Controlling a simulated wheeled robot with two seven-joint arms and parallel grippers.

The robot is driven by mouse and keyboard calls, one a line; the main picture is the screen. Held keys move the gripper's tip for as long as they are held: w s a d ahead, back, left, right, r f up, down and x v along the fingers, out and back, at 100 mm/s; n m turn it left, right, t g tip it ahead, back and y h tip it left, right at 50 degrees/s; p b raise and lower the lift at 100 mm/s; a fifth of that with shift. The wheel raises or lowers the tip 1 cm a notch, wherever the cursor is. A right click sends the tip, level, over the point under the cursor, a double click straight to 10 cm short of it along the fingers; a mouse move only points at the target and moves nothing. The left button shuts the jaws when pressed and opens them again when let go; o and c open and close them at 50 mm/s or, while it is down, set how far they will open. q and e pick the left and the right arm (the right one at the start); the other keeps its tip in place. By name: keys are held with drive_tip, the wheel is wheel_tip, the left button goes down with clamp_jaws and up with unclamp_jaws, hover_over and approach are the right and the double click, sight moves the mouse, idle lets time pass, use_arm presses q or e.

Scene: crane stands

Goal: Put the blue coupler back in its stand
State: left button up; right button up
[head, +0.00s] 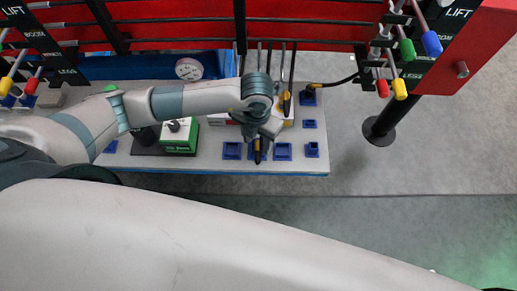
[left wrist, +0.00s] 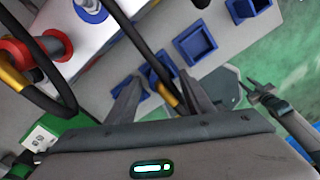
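My left gripper (head: 259,142) points down over the row of small blue stands at the table's front edge. In the left wrist view its two fingers (left wrist: 160,78) are apart, with a black hose end with a gold band (left wrist: 170,95) between them, nearer the right finger. This hose end also shows below the gripper in the head view (head: 257,157). A blue stand (left wrist: 158,66) lies right behind it; whether the end sits in it is hidden. I cannot make out a blue colour on this coupler. My right gripper (left wrist: 254,88) shows small in the left wrist view; its finger gap is unclear.
Empty blue stands (head: 232,151) (head: 283,152) (head: 312,149) flank the gripper. A green box (head: 180,136) stands to the left. Another hose end (head: 308,95) sits at the back right. Red machinery with coloured levers (head: 431,43) rises behind.

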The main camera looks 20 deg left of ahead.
use_arm(q)
drive_tip(key=shift+r, duration=0.1)
drive_tip(key=shift+r+p, duration=1.65)
drive_tip(key=shift+r, duration=0.8)
drive_tip(key=shift+r, duration=0.1)
drive_tip(key=shift+r+b, duration=0.3)
drive_tip(key=shift+r, duration=0.3)
wheel_tip(320, 180, up, 16)
drive_tip(key=b, duration=0.3)
drive_tip(key=shift+f, duration=0.1)
